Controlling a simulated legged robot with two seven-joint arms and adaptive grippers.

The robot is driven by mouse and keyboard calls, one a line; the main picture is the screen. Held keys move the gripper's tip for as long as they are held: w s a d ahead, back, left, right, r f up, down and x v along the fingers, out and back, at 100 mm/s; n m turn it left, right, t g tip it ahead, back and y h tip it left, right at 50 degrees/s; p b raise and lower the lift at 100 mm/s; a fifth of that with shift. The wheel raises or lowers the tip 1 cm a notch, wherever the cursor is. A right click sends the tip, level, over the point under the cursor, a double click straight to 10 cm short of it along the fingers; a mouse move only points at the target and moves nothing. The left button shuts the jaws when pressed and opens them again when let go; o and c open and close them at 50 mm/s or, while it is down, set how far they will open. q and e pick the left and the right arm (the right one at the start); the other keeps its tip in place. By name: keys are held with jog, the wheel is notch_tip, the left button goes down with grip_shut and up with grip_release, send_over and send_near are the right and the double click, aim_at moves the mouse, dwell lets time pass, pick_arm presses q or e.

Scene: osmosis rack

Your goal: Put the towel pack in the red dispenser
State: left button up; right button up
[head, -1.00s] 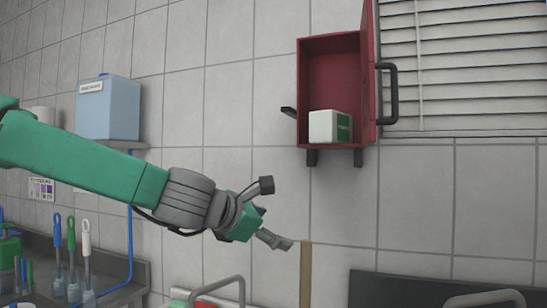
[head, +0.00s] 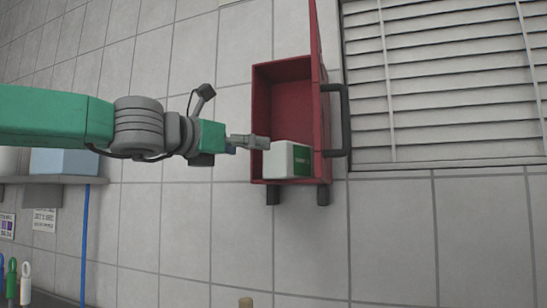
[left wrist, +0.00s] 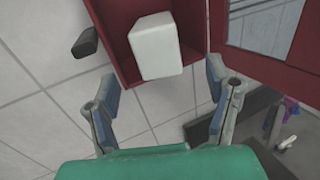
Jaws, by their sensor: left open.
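The red dispenser (head: 285,75) is fixed to the tiled wall with its door swung open to the right. The white towel pack (head: 279,160) with a green label stands on the dispenser's floor. My left gripper (head: 262,143) is at the left side of the dispenser opening, close to the pack. In the left wrist view the gripper (left wrist: 158,98) is open, its two fingers apart, and the pack (left wrist: 155,46) lies ahead of them inside the dispenser (left wrist: 118,52). Nothing is between the fingers. My right gripper is not in view.
The open door's dark handle (head: 338,120) sticks out at the right. A window blind (head: 445,90) is right of the dispenser. A blue box (head: 63,161) stands on a shelf at the left. The wall below the dispenser is clear.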

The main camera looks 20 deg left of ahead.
aim_at(274, 152)
pick_arm(q)
jog(key=x, duration=0.6)
jog(key=a+p+x, duration=0.1)
jog(key=x, duration=0.2)
jog(key=shift+w+f, duration=0.2)
jog(key=shift+w, duration=0.15)
jog(key=shift+w+d+f, duration=0.1)
jog(key=shift+w+d, duration=0.45)
jog(key=shift+w, duration=0.1)
jog(key=shift+s+a, duration=0.1)
jog(key=shift+a, duration=0.05)
jog(key=c, duration=1)
jog(key=shift+a, duration=0.15)
jog(key=shift+c, duration=0.3)
jog(key=shift+s, duration=0.2)
jog(key=shift+s+r, duration=0.25)
jog(key=shift+s, duration=0.1)
